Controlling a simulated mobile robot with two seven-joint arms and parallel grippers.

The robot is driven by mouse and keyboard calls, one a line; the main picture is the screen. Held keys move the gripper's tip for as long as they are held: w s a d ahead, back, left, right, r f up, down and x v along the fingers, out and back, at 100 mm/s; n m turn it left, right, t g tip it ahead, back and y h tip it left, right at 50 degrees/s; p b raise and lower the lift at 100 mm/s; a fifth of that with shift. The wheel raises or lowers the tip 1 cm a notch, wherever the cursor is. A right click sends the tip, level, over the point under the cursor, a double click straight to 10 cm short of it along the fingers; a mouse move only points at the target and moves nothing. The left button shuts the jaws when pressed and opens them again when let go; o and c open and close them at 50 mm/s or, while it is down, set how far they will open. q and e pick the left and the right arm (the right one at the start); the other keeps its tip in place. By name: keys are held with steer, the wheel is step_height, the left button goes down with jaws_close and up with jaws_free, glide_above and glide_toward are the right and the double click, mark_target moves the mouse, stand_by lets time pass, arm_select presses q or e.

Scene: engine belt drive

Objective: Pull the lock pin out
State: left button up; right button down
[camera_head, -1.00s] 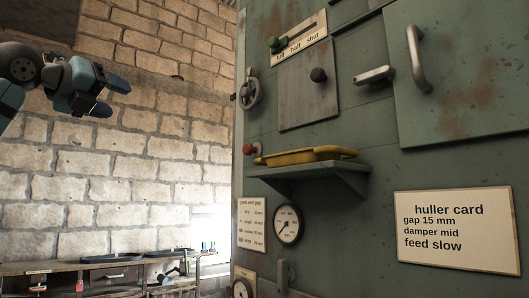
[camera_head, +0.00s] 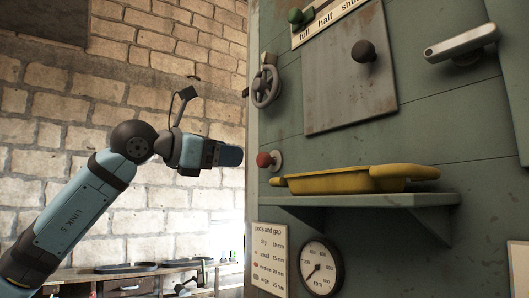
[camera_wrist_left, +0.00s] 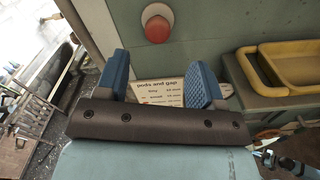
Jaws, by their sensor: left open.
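A red round knob (camera_head: 264,160), which looks like the lock pin's head, sticks out of the green machine panel, left of the yellow tray. It also shows at the top of the left wrist view (camera_wrist_left: 157,28). My left gripper (camera_head: 230,155) is just left of the knob at about its height, with a small gap. In the left wrist view its blue fingers (camera_wrist_left: 160,84) are spread apart and empty, and the knob appears ahead, between their lines. The pin's shaft is mostly hidden.
A yellow tray (camera_head: 350,180) rests on a green shelf (camera_head: 408,200) right of the knob. A handwheel (camera_head: 265,86) is above, and a pods and gap card (camera_head: 269,262) and a gauge (camera_head: 320,268) are below. A low bench (camera_head: 75,274) stands by the brick wall.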

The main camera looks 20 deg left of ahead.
mark_target(260, 159)
arm_select(q)
steer(key=p+x, duration=0.2)
steer(key=x, duration=0.6)
steer(key=shift+w+p, duration=0.2)
steer(key=shift+p, duration=0.1)
steer(key=shift+w+d+f, duration=0.1)
steer(key=shift+w+d, duration=0.3)
steer(key=shift+w, duration=0.15)
arm_select(e)
steer(key=r, duration=0.3)
steer(key=shift+w+d+r, duration=0.2)
steer(key=shift+w+d, duration=0.15)
